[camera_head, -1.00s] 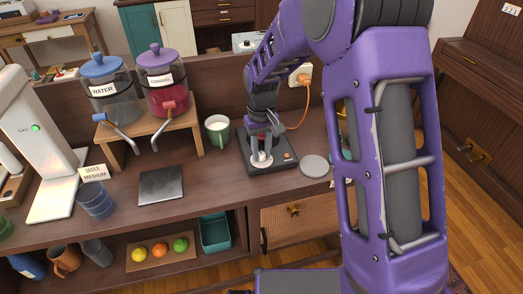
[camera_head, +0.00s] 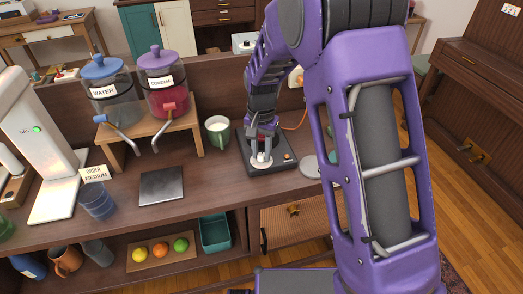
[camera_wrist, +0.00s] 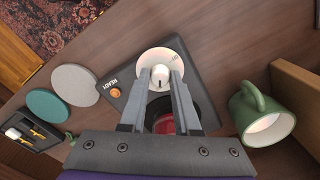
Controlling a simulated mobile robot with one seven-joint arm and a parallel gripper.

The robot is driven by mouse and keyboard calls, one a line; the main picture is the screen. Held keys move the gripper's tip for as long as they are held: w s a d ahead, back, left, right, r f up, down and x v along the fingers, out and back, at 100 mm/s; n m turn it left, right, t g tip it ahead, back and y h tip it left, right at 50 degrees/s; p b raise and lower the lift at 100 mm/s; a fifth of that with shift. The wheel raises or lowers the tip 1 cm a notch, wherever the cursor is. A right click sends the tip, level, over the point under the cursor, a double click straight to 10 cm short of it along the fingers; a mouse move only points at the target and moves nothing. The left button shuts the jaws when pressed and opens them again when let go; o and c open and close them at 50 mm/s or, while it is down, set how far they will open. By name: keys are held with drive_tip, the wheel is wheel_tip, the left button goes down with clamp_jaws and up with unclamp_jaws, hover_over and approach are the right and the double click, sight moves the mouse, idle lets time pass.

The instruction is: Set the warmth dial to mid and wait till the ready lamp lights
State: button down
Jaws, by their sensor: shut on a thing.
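The warmer (camera_head: 283,167) is a flat dark box on the counter. Its white warmth dial (camera_wrist: 160,76) stands on a pale round scale (camera_wrist: 150,57). My gripper (camera_wrist: 160,88) is shut on the dial knob, a finger on each side; it comes down from above in the head view (camera_head: 262,152). A dark mark shows on the knob, but the scale's lettering is too small to read. The ready lamp (camera_wrist: 116,93) is an orange button beside the word READY; I cannot tell whether it is lit. A red round thing in a dark ring (camera_wrist: 165,122) shows between my fingers.
A green mug (camera_head: 217,133) with white contents stands left of the warmer. A grey disc (camera_head: 309,167) and a teal disc (camera_wrist: 48,108) lie on its other side. An orange cord (camera_head: 301,115) runs behind to the wall. A dark square mat (camera_head: 161,186) lies further left.

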sight(261, 154)
drive_tip(key=shift+m, duration=0.3)
drive_tip(key=c, duration=0.6)
unclamp_jaws()
wheel_tip(261, 154, up, 18)
drive_tip(key=shift+f+p, duration=0.25)
drive_tip(key=shift+p, duration=0.6)
